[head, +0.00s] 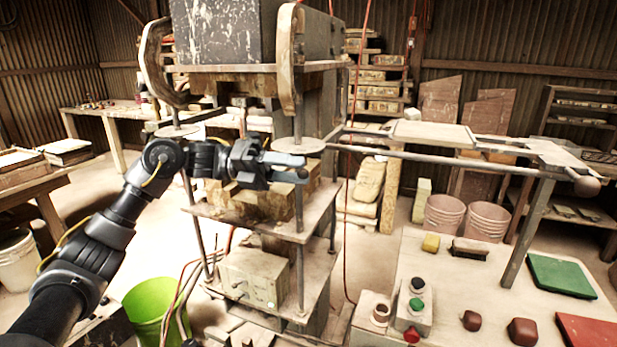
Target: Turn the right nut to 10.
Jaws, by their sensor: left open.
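The tile press (310,255) stands in the middle of the head view, with vertical rods and stacked plates. The right nut (299,145) is a pale round disc on the right front rod, under the upper plate. Any numbers on it are too small to read. A similar left nut (177,132) sits on the left rod. My left gripper (292,167) is open, just below the right nut, with its fingers pointing right near the right rod. I cannot tell whether the fingers touch the rod or the nut. My right gripper is not in view.
A bench (460,290) at the right carries a button box (412,310), a green pad (560,274) and dark red lumps. A long horizontal bar (430,157) runs right from the press. A green bucket (150,308) and hoses stand at the lower left.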

